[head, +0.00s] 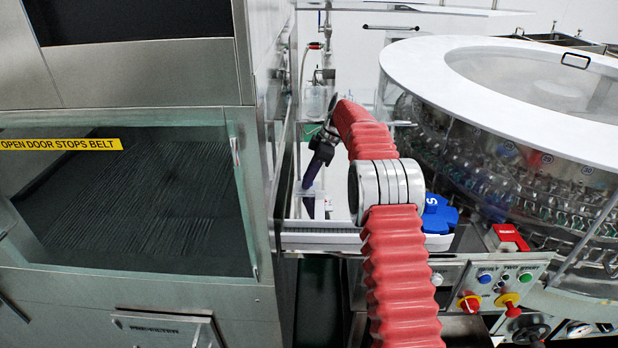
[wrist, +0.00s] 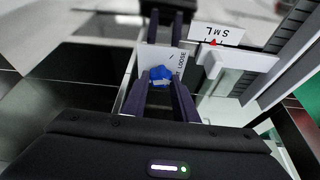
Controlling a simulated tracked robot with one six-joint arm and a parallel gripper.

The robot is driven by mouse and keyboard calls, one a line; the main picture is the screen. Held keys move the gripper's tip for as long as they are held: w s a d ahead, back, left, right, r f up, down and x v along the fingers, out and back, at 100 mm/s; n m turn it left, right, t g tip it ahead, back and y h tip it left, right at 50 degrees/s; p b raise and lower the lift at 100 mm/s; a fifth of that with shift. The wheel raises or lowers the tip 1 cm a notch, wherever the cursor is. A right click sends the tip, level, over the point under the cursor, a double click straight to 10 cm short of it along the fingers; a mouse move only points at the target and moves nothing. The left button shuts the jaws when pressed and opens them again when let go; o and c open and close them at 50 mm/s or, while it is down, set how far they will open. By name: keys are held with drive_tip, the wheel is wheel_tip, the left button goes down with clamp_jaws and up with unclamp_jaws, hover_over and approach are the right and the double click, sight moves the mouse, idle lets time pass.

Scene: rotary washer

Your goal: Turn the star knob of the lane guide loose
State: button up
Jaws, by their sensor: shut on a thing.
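The star knob (wrist: 160,74) is small and blue. In the wrist view it sits between the fingertips of my gripper (wrist: 159,83), which is shut on it. A white plate (wrist: 180,58) with the word LOOSE lies right behind the knob. A white scale marked S, M, L (wrist: 218,33) with a red pointer (wrist: 213,43) is beyond it to the right, part of the lane guide. In the head view my gripper's purple fingers (head: 312,178) point down beside the conveyor; the knob cannot be made out there.
A steel cabinet with a glass door (head: 135,200) stands close on the left. The round washer (head: 500,130) full of glassware is on the right. A blue part marked S (head: 438,215) and a control panel (head: 490,283) with knobs are near my arm.

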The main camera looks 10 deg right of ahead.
drive_tip(key=shift+d, duration=0.1)
idle(0.3)
drive_tip(key=o, duration=1.1)
drive_tip(key=shift+c, duration=0.2)
drive_tip(key=shift+d+r, duration=0.2)
drive_tip(key=shift+r, duration=0.3)
drive_tip(key=s+d, duration=0.1)
drive_tip(key=d, duration=0.2)
drive_tip(key=s+d, duration=0.1)
drive_tip(key=d, duration=0.3)
drive_tip(key=s+d, duration=0.1)
drive_tip(key=d, duration=0.3)
drive_tip(key=shift+s+d, duration=0.25)
